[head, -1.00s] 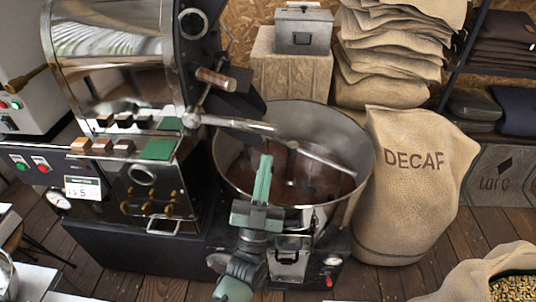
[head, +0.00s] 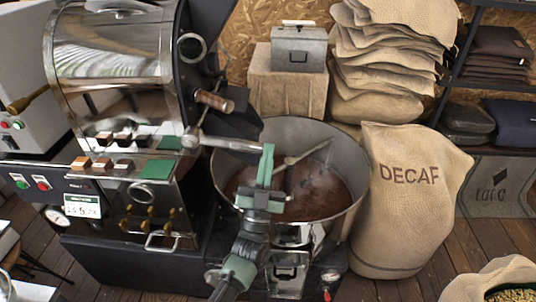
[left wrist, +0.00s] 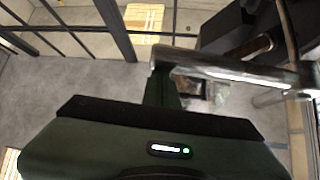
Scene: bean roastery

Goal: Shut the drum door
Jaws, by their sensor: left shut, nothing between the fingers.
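The roaster's steel drum (head: 110,45) stands at the left, with a black front plate facing right. Below a wooden-gripped handle (head: 214,100), a metal lever bar (head: 228,144) reaches out to the right over the cooling bin; a dark chute or door piece (head: 238,122) is behind it. I cannot tell how far the drum door stands open. My left gripper (head: 267,150) is shut and empty, its green fingers upright at the bar's right end. In the left wrist view the bar (left wrist: 230,70) crosses just beyond my fingers (left wrist: 161,88); contact is unclear. My right gripper is not seen.
The round cooling bin (head: 350,195) with brown beans and a stirring arm (head: 300,155) lies behind and below my left gripper. A DECAF sack (head: 410,215) stands at its right. A grey metal box (head: 300,48) rests on a block behind.

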